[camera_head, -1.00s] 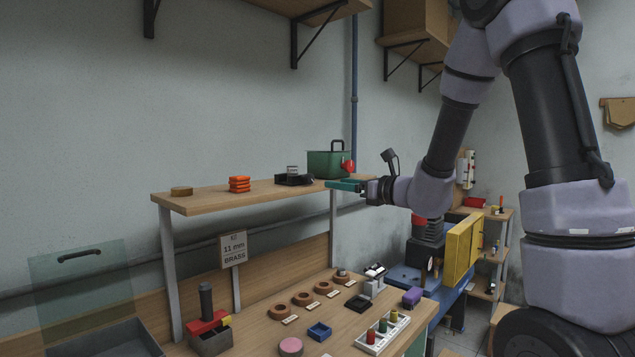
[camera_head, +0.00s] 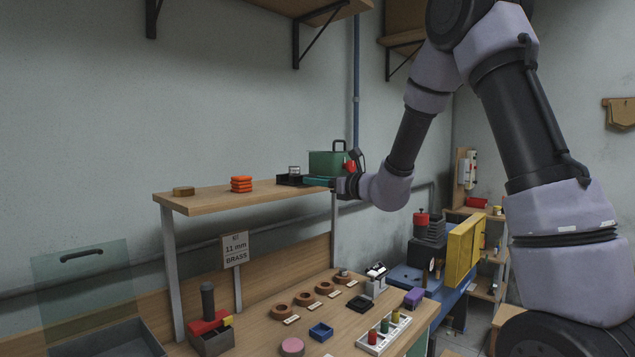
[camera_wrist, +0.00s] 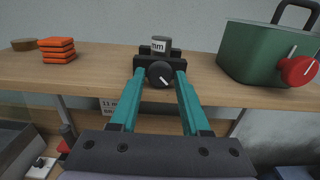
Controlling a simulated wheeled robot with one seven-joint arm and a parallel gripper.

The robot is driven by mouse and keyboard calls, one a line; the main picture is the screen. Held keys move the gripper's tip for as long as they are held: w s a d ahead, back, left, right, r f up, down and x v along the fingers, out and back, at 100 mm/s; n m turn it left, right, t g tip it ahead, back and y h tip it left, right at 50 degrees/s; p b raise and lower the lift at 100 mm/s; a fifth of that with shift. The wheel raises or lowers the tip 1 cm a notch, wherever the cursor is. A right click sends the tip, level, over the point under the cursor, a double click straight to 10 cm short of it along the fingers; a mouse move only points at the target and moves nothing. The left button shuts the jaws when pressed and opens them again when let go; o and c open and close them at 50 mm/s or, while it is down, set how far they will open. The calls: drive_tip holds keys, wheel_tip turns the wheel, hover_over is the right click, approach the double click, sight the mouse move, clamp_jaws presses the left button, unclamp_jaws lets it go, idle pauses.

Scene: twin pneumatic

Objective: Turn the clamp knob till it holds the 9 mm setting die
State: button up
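The clamp is a small black block (camera_wrist: 147,61) on the wooden shelf, also in the head view (camera_head: 288,181). Its round black knob (camera_wrist: 160,75) faces my gripper and has a white pointer line slanting to lower right. The grey setting die (camera_wrist: 160,43) stands upright in the clamp; only "mm" of its marking is readable. It also shows in the head view (camera_head: 294,169). My gripper (camera_wrist: 160,84) is open, with one teal finger left and one right of the knob. I cannot tell whether the tips touch it. In the head view, my gripper (camera_head: 318,182) is just right of the clamp.
A green box (camera_wrist: 250,52) with a red knob (camera_wrist: 298,70) stands close on the right. Orange stacked pieces (camera_wrist: 58,50) and a brown disc (camera_wrist: 25,44) are on the shelf's left. The shelf (camera_head: 225,195) is clear between them and the clamp. The bench below holds several parts.

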clamp_jaws()
drive_tip(key=shift+m, duration=1.6)
drive_tip(key=o, duration=0.5)
unclamp_jaws()
drive_tip(key=shift+o, duration=0.2)
drive_tip(key=shift+s+d, duration=0.1)
drive_tip(key=v, duration=1)
drive_tip(key=shift+s+d, duration=0.2)
